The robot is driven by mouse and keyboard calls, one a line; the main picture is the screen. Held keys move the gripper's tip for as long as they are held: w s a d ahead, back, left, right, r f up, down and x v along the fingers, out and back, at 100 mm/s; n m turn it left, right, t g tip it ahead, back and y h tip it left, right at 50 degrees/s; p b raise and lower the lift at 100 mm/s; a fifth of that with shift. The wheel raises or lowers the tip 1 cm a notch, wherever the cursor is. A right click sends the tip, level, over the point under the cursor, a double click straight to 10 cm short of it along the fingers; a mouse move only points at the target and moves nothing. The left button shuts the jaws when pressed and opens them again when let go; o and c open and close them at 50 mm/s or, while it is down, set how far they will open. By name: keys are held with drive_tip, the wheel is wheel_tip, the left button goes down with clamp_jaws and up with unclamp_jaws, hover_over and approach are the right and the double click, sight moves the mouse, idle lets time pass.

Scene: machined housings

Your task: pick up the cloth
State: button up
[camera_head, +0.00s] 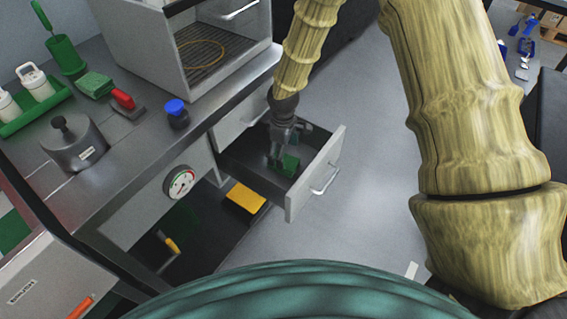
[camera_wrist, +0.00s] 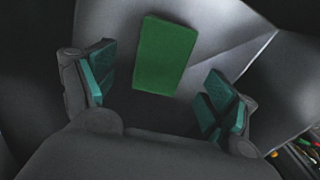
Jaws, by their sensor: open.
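A green folded cloth (camera_head: 290,164) lies in the open drawer (camera_head: 318,171), partly hidden behind my gripper in the head view. In the wrist view the cloth (camera_wrist: 166,55) is a flat green rectangle, a little tilted, seen between and beyond the two teal finger pads. My gripper (camera_head: 279,148) reaches down into the drawer, close over the cloth. In the wrist view my gripper (camera_wrist: 157,96) is open, with one finger on each side and nothing between the pads. The gap between fingertips and cloth is hard to judge.
The drawer's front panel and side walls surround my gripper closely. A yellow item (camera_head: 245,197) lies below.

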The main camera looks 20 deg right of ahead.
drive_tip(key=shift+s+f, duration=0.15)
drive_tip(key=shift+f, duration=1.8)
drive_tip(key=shift+c, duration=0.4)
drive_tip(key=c, duration=0.9)
drive_tip(key=shift+c, duration=0.2)
drive_tip(key=shift+r, duration=0.1)
wheel_tip(320, 180, up, 10)
